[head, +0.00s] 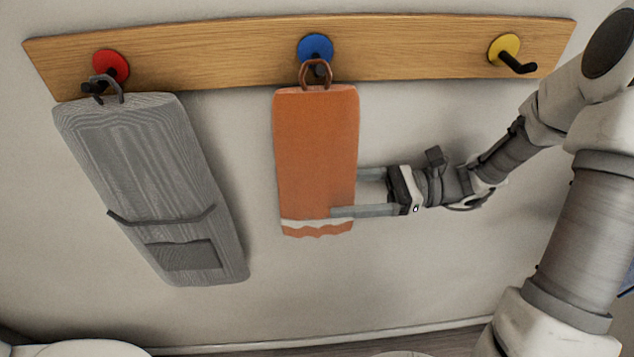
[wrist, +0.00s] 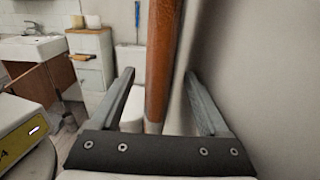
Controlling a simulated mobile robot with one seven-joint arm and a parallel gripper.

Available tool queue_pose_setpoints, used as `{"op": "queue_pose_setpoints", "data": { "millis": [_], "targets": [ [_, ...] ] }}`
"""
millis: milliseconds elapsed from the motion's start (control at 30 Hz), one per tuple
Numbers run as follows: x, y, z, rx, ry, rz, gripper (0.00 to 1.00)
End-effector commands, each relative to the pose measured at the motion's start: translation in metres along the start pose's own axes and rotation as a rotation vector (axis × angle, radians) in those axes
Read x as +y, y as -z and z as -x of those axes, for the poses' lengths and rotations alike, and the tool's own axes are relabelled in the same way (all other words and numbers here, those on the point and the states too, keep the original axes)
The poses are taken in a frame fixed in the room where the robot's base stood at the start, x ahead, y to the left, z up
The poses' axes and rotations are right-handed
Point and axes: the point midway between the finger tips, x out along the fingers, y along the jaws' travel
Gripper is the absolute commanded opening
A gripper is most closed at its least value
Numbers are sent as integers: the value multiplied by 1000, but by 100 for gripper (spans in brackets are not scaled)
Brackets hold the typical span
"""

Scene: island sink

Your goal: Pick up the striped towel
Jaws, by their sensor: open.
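An orange towel (head: 316,150) with a white wavy band near its bottom hangs by a loop from the blue hook (head: 315,48). A grey towel (head: 150,180) with fine lines and a pocket-like patch hangs tilted from the red hook (head: 110,66). My gripper (head: 350,193) is open at the orange towel's lower right edge. One finger lies in front of the towel; the other finger's tip is hidden behind it. In the wrist view, the orange towel (wrist: 162,60) stands edge-on between the open fingers (wrist: 159,75), with gaps on both sides.
A wooden rail (head: 410,48) on the wall carries the hooks; the yellow hook (head: 505,50) at right is empty. The wall (wrist: 250,70) is close on the right in the wrist view. A sink (wrist: 32,46) and a cabinet (wrist: 90,50) stand farther left.

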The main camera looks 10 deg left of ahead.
Motion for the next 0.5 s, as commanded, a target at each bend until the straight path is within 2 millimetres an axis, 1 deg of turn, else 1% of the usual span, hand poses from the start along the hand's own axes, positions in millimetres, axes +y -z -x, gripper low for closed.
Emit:
{"op": "queue_pose_setpoints", "data": {
  "millis": [67, 300, 400, 500],
  "targets": [
    [1, 0, -6, 0, -2, 1, 79],
    [2, -1, -41, 0, -3, -1, 79],
    [2, -1, -50, 0, -2, -1, 79],
    [2, -1, -53, 1, 0, 0, 79]
  ]
}}
